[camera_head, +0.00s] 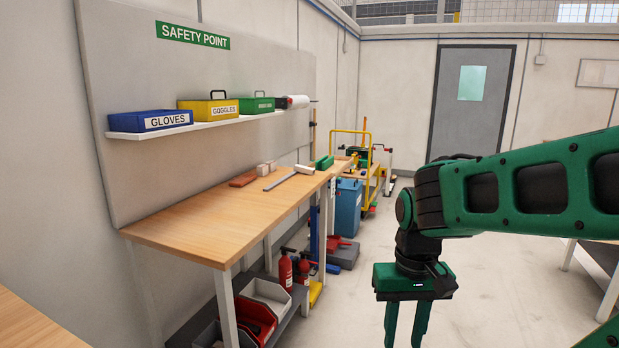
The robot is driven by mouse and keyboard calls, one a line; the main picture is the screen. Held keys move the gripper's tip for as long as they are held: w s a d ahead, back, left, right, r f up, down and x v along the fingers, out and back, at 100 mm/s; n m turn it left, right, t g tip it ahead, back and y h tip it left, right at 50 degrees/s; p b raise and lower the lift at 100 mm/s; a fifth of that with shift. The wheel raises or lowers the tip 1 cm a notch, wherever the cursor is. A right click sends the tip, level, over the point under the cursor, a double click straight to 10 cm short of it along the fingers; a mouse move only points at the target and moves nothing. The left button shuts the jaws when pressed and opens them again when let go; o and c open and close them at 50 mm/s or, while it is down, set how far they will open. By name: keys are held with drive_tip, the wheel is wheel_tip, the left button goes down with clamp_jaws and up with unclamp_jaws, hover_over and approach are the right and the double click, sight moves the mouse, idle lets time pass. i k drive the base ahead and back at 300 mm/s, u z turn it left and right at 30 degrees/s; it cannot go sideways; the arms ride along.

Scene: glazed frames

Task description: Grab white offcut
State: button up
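My gripper (406,328) hangs pointing down at the lower right, over the floor and well right of the bench. Its two green fingers are apart with nothing seen between them. The lower fingertips run near the bottom edge of the picture.
A reddish-brown block (243,179) and a green tray (322,162) are also on the bench. Fire extinguishers (286,270) and bins (268,296) stand beneath it. A blue bin (347,208) and a yellow cart (369,185) stand beyond. The floor in the middle is clear.

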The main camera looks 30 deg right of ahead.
sight(303, 169)
drive_tip(key=z, duration=0.35)
drive_tip(key=i, duration=0.45)
drive_tip(key=z, duration=1.1)
drive_tip(key=i, duration=2.15)
drive_tip(key=u, duration=0.45)
drive_tip(key=i, duration=0.45)
drive_tip(key=u, duration=0.3)
